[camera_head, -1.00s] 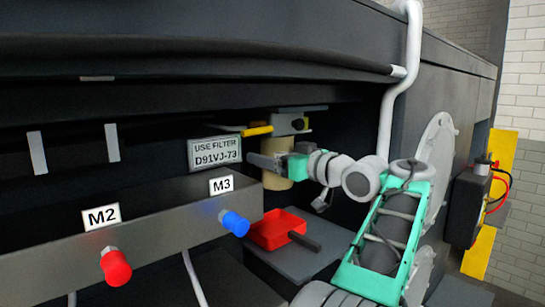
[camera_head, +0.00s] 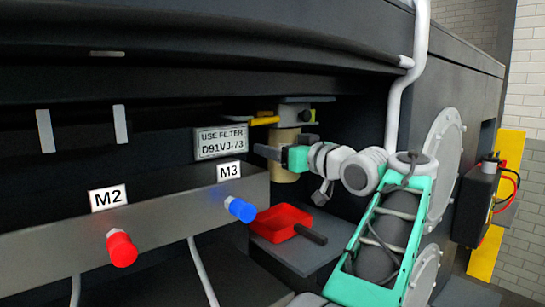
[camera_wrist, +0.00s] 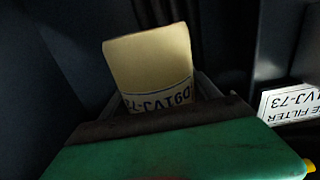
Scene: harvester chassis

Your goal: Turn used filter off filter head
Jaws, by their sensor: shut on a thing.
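The used filter is a tan cylinder (camera_head: 285,170) hanging upright under the grey filter head (camera_head: 296,115). In the wrist view the filter (camera_wrist: 149,62) shows a label band with D91VJ-73 upside down, between my fingers. My gripper (camera_head: 265,152) reaches in from the right and is shut on the filter. The fingers and green palm cover part of the filter's body. The joint between filter and head is partly hidden in shadow.
A yellow handle (camera_head: 264,121) juts left of the head. A sign (camera_head: 221,141) reads USE FILTER D91VJ-73. Red (camera_head: 121,248) and blue (camera_head: 240,209) caps stick out from the M2 and M3 panel. A pale pipe (camera_head: 408,70) stands at right.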

